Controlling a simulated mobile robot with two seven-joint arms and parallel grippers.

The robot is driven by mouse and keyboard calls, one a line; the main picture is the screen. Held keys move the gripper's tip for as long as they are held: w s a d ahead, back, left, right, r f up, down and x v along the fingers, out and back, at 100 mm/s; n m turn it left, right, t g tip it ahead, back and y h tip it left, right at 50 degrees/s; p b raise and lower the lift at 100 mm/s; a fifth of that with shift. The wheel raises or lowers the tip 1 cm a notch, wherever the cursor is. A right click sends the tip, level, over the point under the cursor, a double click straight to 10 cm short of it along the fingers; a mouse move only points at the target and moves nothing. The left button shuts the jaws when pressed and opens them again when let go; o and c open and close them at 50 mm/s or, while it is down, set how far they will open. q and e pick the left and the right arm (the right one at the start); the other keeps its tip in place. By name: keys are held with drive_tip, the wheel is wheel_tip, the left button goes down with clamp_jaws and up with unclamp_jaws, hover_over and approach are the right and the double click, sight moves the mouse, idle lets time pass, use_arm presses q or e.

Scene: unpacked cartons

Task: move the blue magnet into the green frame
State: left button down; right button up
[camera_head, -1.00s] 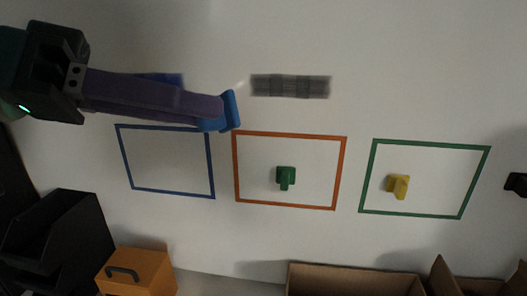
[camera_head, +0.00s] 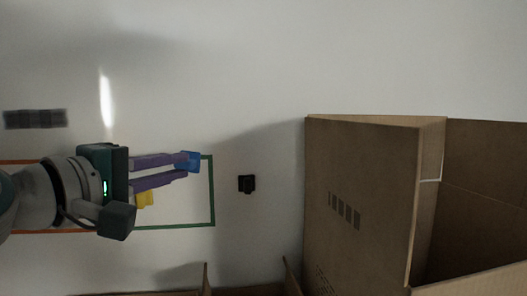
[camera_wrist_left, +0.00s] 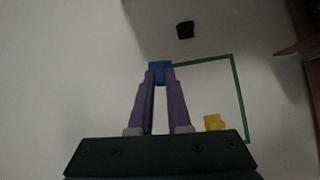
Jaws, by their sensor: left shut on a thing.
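The blue magnet (camera_head: 188,161) is between the purple fingertips of my left gripper (camera_head: 183,168), which is shut on it. It also shows at the fingertips in the left wrist view (camera_wrist_left: 160,69). The green frame (camera_head: 213,192) is on the white wall, partly hidden behind my left gripper and arm. In the head view the magnet overlaps the frame's upper right part; in the wrist view it is beside the frame's edge. I cannot tell whether it touches the wall. The yellow magnet (camera_head: 145,199) is inside the green frame, just below the fingers. My right gripper is not in view.
A small black object (camera_head: 247,184) is on the wall right of the green frame. A large open carton (camera_head: 360,190) takes up the right side. An orange frame (camera_head: 22,161) shows at the left.

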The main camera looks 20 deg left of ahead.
use_arm(q)
wheel_tip(320, 180, down, 8)
drive_tip(key=w+a+n+y+b, duration=0.2)
drive_tip(key=n+y+b, duration=0.1)
drive_tip(key=n+y, duration=0.15)
drive_tip(key=shift+y, duration=0.35)
drive_tip(key=shift+w+a+b, duration=0.4)
drive_tip(key=shift+w+b, duration=0.05)
drive_tip(key=shift+w, duration=0.25)
drive_tip(key=shift+w+a+b, duration=0.4)
drive_tip(key=shift+w, duration=0.35)
drive_tip(key=shift+w+a+b, duration=0.4)
drive_tip(key=shift+w+b, duration=0.05)
drive_tip(key=shift+w, duration=0.25)
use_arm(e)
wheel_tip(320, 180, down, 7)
use_arm(q)
drive_tip(key=c, duration=0.8)
unclamp_jaws()
drive_tip(key=shift+o, duration=0.4)
drive_tip(key=o, duration=0.5)
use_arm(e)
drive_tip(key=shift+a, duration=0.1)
use_arm(q)
drive_tip(key=shift+s+d, duration=0.1)
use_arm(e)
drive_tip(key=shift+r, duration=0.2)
